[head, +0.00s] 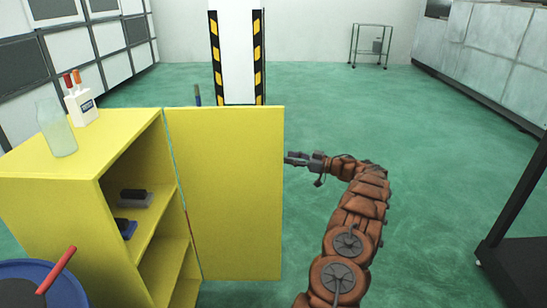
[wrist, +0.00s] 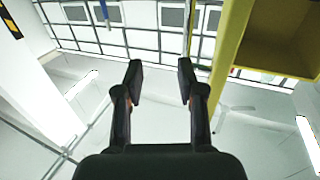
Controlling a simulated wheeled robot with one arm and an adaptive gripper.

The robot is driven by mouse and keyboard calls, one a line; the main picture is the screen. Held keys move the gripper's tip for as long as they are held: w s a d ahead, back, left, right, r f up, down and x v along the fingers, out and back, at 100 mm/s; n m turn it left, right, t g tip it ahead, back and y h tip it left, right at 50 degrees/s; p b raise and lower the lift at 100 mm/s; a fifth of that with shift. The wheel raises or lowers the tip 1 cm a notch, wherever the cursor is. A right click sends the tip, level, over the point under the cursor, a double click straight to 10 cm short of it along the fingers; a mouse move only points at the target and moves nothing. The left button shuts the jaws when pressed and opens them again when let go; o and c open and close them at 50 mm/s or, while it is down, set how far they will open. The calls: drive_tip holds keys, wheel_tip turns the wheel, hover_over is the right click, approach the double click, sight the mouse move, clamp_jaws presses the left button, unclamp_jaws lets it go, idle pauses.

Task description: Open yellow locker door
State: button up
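The yellow locker (head: 50,200) stands at the left of the head view. Its door (head: 225,195) is swung wide open, and the shelves inside show. My gripper (head: 297,158) is beside the door's free edge, with its fingertips close to that edge; whether they touch cannot be told. In the wrist view my gripper (wrist: 160,78) has its two fingers apart with nothing between them. A yellow strip of the locker or its door (wrist: 228,45) runs just right of the right finger there. The door's handle is not visible.
A blue drum (head: 40,285) is in front at left. A striped pillar (head: 235,50) stands behind. Green floor (head: 430,150) is free at right.

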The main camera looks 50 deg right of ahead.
drive_tip(key=shift+s, duration=1.2)
drive_tip(key=shift+y, duration=0.3)
